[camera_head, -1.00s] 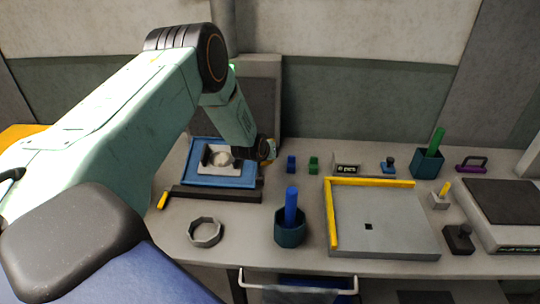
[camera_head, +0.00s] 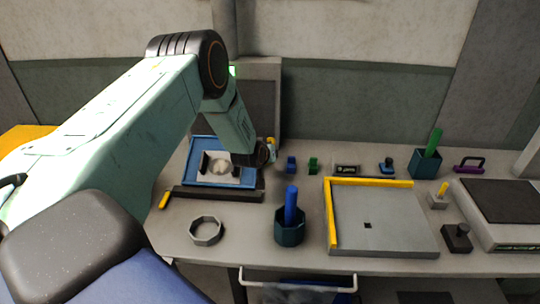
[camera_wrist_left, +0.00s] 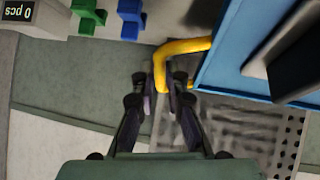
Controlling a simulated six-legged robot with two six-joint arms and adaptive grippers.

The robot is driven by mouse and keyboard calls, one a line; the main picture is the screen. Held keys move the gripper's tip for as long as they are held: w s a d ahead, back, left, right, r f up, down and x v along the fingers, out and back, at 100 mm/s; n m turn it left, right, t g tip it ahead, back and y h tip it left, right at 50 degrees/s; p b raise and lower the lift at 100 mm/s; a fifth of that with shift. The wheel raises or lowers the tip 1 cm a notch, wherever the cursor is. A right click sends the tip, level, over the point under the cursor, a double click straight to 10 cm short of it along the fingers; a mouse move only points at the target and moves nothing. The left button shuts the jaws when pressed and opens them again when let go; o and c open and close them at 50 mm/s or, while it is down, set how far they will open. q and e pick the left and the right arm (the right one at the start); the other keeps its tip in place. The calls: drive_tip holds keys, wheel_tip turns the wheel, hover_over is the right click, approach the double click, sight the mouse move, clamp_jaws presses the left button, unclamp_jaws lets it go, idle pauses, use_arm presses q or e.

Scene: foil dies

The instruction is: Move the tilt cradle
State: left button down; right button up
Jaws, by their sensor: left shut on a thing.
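The tilt cradle (camera_head: 196,150) is a blue tray-like frame at the left of the bench in the head view, with a grey plate and a pale round piece inside it. Its blue side (camera_wrist_left: 235,50) fills the upper right of the left wrist view, with a bent yellow handle (camera_wrist_left: 183,46) on it. My left gripper (camera_wrist_left: 161,85) is shut on this handle; in the head view the gripper (camera_head: 263,154) is at the cradle's right side. My forearm hangs over the back of the cradle. My right gripper is not in view.
A dark bar (camera_head: 215,193) lies along the cradle's front. A grey ring (camera_head: 205,231) and a teal cup (camera_head: 289,230) stand in front. Small blue (camera_head: 291,164) and green (camera_head: 313,166) pieces sit right of the gripper, near a counter display (camera_head: 346,170). A yellow-edged grey plate (camera_head: 385,225) lies further right.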

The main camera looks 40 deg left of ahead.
use_arm(q)
drive_tip(key=shift+w+r, duration=0.25)
drive_tip(key=shift+r, duration=0.1)
drive_tip(key=c, duration=1.7)
unclamp_jaws()
drive_tip(key=shift+c, duration=0.2)
drive_tip(key=o, duration=0.4)
drive_tip(key=shift+s+d+r, duration=0.15)
drive_tip(key=shift+s+d, duration=0.1)
drive_tip(key=shift+s, duration=0.15)
drive_tip(key=shift+a+f, duration=0.2)
drive_tip(key=shift+f, duration=0.1)
drive_tip(key=v, duration=1.2)
drive_tip(key=shift+r, duration=0.1)
drive_tip(key=shift+w, duration=0.15)
drive_tip(key=shift+c, duration=0.5)
